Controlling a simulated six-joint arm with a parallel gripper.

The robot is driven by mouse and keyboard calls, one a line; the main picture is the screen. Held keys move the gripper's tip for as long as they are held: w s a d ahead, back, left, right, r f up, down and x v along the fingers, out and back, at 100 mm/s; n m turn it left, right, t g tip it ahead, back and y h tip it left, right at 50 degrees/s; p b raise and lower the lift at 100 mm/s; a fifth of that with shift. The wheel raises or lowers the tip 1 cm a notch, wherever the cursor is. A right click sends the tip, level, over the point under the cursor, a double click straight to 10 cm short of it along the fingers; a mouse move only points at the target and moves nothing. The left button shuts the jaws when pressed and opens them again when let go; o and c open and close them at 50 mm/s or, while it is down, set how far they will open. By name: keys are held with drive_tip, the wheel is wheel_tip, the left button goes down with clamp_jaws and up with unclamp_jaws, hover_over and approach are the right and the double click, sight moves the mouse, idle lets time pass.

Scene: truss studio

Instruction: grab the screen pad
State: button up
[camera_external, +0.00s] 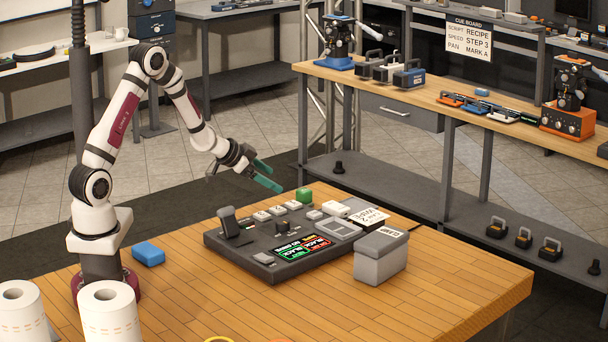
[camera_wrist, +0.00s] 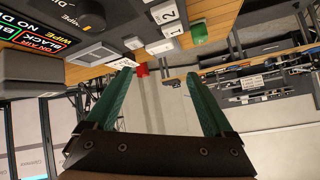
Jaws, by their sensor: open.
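No object is plainly labelled as a screen pad. A blue, soft-edged block (camera_external: 148,253) that may be the pad lies flat on the wooden table, left of the dark control console (camera_external: 215,243) and close to my base. It does not show in the wrist view. My gripper (camera_external: 275,179) is raised behind the console, well above the tabletop, far to the right of the blue block. In the wrist view my two green fingers (camera_wrist: 159,73) are spread apart with nothing held between them.
The console carries a lever (camera_external: 229,222), white keys (camera_external: 262,215) and a lit label panel (camera_external: 303,248). Paper rolls (camera_external: 108,315) stand at front left.

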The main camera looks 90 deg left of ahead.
drive_tip(key=s+a+f+n+t+y, duration=0.25)
drive_tip(key=s+a+f, duration=0.35)
drive_tip(key=a, duration=0.3)
approach(299, 191)
drive_tip(key=shift+n+t+h, duration=0.25)
drive_tip(key=shift+n+h, duration=0.1)
drive_tip(key=shift+n, duration=0.1)
drive_tip(key=a, duration=0.1)
drive_tip(key=w+a+f, duration=0.1)
drive_tip(key=w+a, duration=0.1)
drive_tip(key=shift+w+f, duration=0.15)
drive_tip(key=shift+f, duration=0.15)
drive_tip(key=x, duration=0.5)
drive_tip(key=shift+w, duration=0.4)
clamp_jaws()
